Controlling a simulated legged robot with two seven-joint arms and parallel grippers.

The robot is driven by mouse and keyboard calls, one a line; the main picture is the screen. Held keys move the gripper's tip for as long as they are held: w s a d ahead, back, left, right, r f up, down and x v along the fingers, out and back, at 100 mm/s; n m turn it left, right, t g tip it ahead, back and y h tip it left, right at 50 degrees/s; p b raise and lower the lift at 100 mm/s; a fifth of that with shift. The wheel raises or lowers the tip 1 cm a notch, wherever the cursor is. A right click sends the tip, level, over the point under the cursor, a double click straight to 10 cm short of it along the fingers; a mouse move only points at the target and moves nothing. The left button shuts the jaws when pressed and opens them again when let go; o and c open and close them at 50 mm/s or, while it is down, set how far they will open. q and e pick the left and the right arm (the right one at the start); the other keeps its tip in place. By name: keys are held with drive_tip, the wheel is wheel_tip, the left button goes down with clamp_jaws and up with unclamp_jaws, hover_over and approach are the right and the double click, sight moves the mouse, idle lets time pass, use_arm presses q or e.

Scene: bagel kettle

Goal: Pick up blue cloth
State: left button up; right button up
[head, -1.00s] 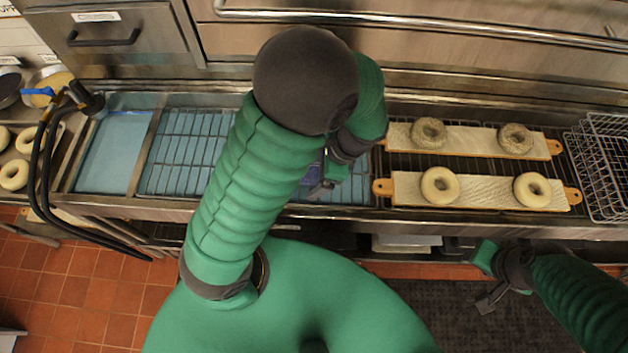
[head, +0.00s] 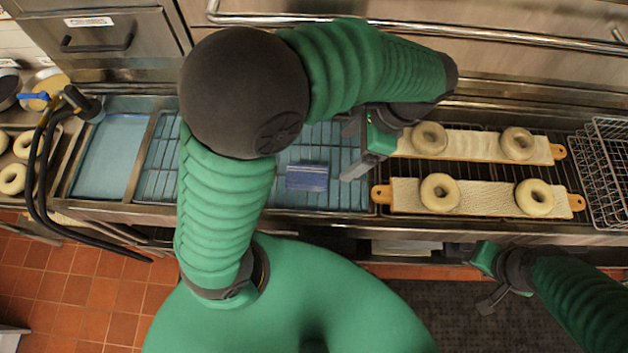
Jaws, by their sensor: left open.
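The blue cloth (head: 307,178) is a small folded blue-violet piece lying flat on the wire rack in the sink, near its front side. My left gripper (head: 350,149) is open and empty, above the right end of the rack and to the right of the cloth. It is apart from the cloth, which shows in full. My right gripper (head: 484,281) is low at the right, in front of the counter above the dark floor mat. Its jaws look apart with nothing between them.
Two bagel boards (head: 408,191) with bagels lie on the grate at the right. A wire basket (head: 608,160) stands at the far right. Black hoses (head: 40,165) hang at the left beside a blue water basin (head: 108,158).

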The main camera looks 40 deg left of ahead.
sight(319, 176)
use_arm(q)
drive_tip(key=x, duration=0.5)
drive_tip(key=w+x, duration=0.1)
drive_tip(key=x, duration=0.5)
drive_tip(key=p+x, duration=0.1)
drive_tip(key=x, duration=0.4)
drive_tip(key=shift+w+a+f, duration=0.2)
drive_tip(key=shift+a+f, duration=0.05)
drive_tip(key=shift+f, duration=0.15)
drive_tip(key=shift+a+f, duration=0.1)
drive_tip(key=shift+f, duration=0.25)
drive_tip(key=c, duration=1.5)
drive_tip(key=shift+o, duration=0.2)
use_arm(e)
drive_tip(key=shift+w+v, duration=0.2)
drive_tip(key=shift+v, duration=0.75)
use_arm(q)
drive_tip(key=shift+r, duration=0.15)
